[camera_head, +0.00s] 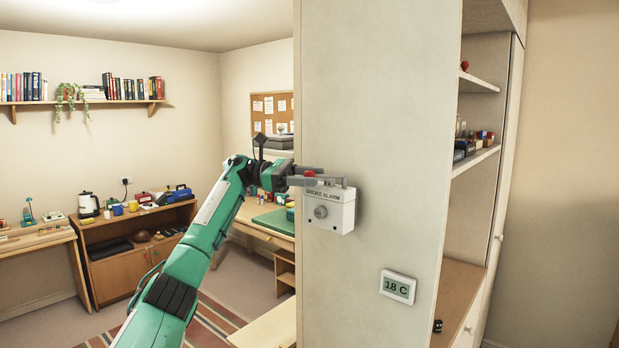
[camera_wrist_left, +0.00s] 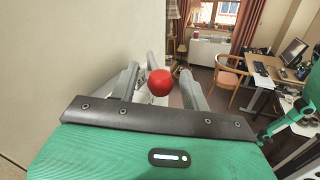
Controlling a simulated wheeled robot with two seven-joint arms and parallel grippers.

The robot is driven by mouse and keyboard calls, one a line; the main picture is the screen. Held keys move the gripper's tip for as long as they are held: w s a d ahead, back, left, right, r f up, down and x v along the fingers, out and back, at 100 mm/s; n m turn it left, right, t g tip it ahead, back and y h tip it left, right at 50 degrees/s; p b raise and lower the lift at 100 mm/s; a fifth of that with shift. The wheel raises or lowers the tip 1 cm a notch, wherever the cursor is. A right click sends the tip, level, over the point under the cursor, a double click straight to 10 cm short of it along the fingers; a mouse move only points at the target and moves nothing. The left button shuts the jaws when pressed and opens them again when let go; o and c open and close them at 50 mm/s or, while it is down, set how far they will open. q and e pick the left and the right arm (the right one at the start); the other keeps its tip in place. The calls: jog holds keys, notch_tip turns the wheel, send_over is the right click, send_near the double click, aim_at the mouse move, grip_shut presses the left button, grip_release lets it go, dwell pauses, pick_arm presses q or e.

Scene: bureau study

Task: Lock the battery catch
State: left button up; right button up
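A white box lettered as a smoke alarm (camera_head: 343,217) is fixed to the pale wall panel, with a round grey knob (camera_head: 320,211) on its front. A red ball-shaped knob (camera_head: 309,174) shows at the top of the box and looks like part of the battery catch; the rest of the catch is hidden. My left gripper (camera_head: 326,176) is at the top of the box. In the left wrist view, the red knob (camera_wrist_left: 160,83) lies between the open fingers, with narrow gaps at both sides. My right gripper is not in view.
A thermostat (camera_head: 398,286) reading 18 C is on the panel, lower right of the alarm. Shelves (camera_head: 475,158) with small items stand right of the panel. A desk (camera_head: 265,226) and a low cabinet (camera_head: 135,262) are behind at left.

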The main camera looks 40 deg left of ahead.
pick_arm(q)
jog(key=shift+s+a, duration=0.1)
jog(key=shift+a, duration=0.2)
jog(key=b+v, duration=0.2)
jog(key=v, duration=1.1)
jog(key=shift+s, duration=0.1)
